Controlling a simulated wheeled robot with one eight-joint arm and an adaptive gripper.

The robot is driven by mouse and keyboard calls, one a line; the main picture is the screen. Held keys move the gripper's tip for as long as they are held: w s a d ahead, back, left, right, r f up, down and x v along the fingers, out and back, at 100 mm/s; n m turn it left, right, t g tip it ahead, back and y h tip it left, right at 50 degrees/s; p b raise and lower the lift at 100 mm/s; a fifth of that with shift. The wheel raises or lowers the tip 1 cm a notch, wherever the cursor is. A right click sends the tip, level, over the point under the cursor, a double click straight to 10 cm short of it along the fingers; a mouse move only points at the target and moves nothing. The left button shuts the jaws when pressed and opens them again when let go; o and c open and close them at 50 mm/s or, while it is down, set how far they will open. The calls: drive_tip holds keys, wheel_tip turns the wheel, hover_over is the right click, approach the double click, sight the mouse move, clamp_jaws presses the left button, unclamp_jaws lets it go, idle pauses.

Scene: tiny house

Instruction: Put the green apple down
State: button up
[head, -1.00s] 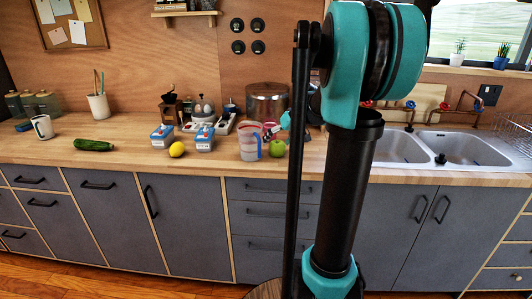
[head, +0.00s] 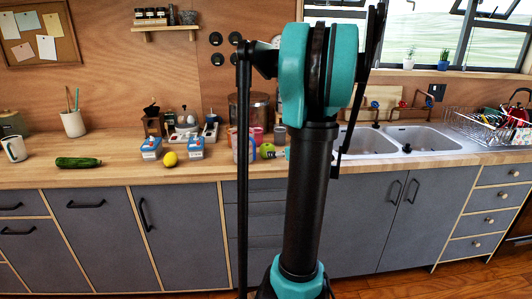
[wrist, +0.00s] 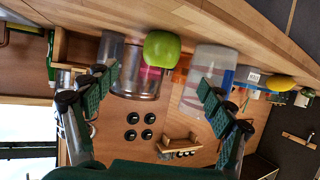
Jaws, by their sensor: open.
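The green apple (head: 267,150) sits on the wooden counter (head: 105,176), just left of my arm in the head view. In the wrist view the scene is upside down. There the apple (wrist: 162,48) rests by the counter surface, in the gap ahead of the fingertips. My gripper (wrist: 158,84) is open, with one green-padded finger on each side of that gap and nothing held between them. In the head view my gripper is mostly hidden behind my arm.
A clear measuring jug (wrist: 208,92) stands close beside the apple. A lemon (head: 170,159), blue-lidded boxes (head: 151,148) and a cucumber (head: 78,162) lie farther left. A metal pot (wrist: 137,82) stands behind. The sink (head: 422,138) is to the right.

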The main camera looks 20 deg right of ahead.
sight(267, 149)
drive_tip(key=x, duration=0.7)
drive_tip(key=shift+w+f, duration=0.15)
drive_tip(key=shift+w, duration=0.15)
drive_tip(key=shift+a+r+x, duration=0.1)
drive_tip(key=shift+x, duration=1.2)
drive_tip(key=shift+a+r+x, duration=0.1)
drive_tip(key=shift+x, duration=1.2)
drive_tip(key=c, duration=1.5)
drive_tip(key=shift+r, duration=0.15)
